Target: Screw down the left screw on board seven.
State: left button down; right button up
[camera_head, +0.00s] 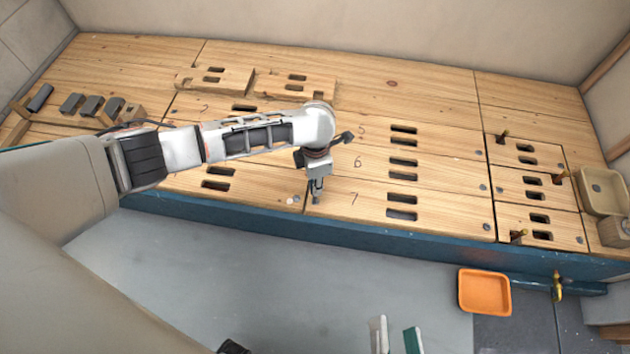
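Board seven (440,222) is the front plank marked 7, with two dark slots. My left gripper (316,198) points down at the left end of board seven, by the front edge. It hides the left screw, and I cannot tell whether it touches it. Its fingers show as one narrow shape, so open or shut is unclear. The board's right screw (487,226) shows as a small grey head. Two upright, parallel fingers of my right gripper (396,340) show at the bottom edge, apart with nothing visible between them.
Boards five and six lie behind board seven. An orange tray (485,292) is below the bench front. Grey pipe pieces (72,103) lie at the left.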

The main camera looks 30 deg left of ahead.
pick_arm(q)
jog(key=shift+r, duration=0.1)
pick_arm(e)
jog(key=shift+w+r, duration=0.15)
jog(key=shift+r, duration=0.05)
pick_arm(q)
jog(key=shift+r, duration=0.1)
pick_arm(e)
jog(key=shift+r, duration=0.1)
